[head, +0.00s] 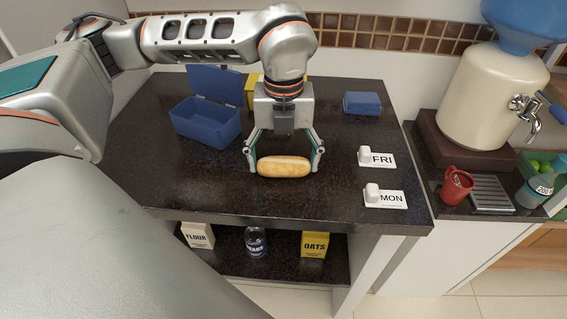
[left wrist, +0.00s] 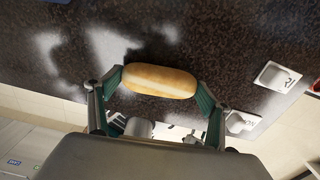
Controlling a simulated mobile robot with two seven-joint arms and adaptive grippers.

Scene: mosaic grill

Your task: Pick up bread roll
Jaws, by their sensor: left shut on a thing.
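A golden-brown bread roll (head: 284,167) lies lengthwise between the fingers of my left gripper (head: 284,162), near the front edge of the dark countertop (head: 200,190). The fingertips press on its two ends and the gripper is shut on it. In the left wrist view, the roll (left wrist: 160,81) shows between the two green-padded fingers (left wrist: 160,90). I cannot tell whether the roll touches the counter or is slightly above it. My right gripper is not in view.
An open blue box (head: 205,122) stands at the back left, with a yellow box (head: 252,90) behind the arm. A small blue box (head: 362,103) is at the back right. FRI (head: 377,158) and MON (head: 385,197) signs stand on the right. A shelf (head: 285,265) below holds flour, a can and oats.

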